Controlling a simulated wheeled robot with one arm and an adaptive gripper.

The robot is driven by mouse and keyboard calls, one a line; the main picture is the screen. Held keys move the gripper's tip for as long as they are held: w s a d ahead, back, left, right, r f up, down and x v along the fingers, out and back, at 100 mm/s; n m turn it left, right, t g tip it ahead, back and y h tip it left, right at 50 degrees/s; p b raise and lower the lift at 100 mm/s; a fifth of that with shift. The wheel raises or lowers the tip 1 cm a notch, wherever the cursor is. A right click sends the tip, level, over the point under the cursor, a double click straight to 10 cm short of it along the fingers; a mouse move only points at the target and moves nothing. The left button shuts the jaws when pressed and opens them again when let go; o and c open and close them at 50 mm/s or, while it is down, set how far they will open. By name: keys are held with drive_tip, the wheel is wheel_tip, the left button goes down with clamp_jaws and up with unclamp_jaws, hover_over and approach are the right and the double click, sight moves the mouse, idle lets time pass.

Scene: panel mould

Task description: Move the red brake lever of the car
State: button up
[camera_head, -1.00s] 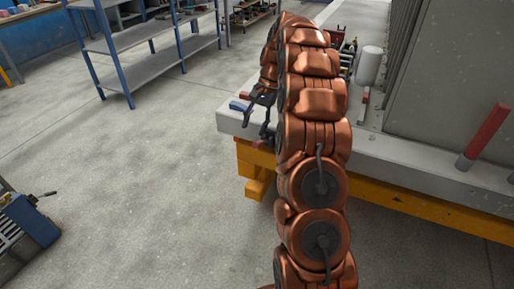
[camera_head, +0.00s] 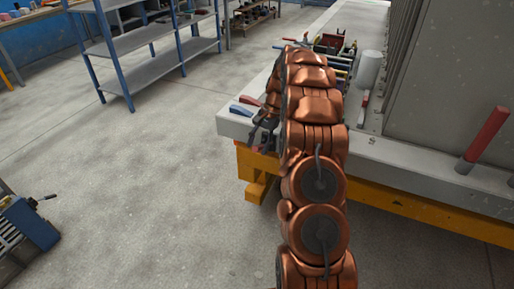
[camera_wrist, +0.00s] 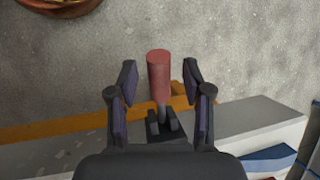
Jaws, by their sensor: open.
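The red brake lever (camera_wrist: 159,75) shows in the wrist view as a red cylindrical grip on a thin dark stem. The stem rises from a dark bracket (camera_wrist: 165,128) at the edge of the pale slab. My gripper (camera_wrist: 161,71) is open, with one finger on each side of the red grip and a gap on both sides. Whether the grip is at the fingers' depth or below them, I cannot tell. In the head view my gripper (camera_head: 262,130) is at the slab's near left corner, and my arm hides much of it.
The pale slab (camera_head: 430,162) rests on a yellow beam (camera_head: 400,196). Blue-handled (camera_head: 241,111) and red-handled (camera_head: 249,100) tools lie near its corner. A red post (camera_head: 487,132) and a white cylinder (camera_head: 369,67) stand on it. Open floor (camera_head: 140,170) lies left.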

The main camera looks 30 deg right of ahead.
drive_tip(key=shift+x, duration=0.9)
clamp_jaws()
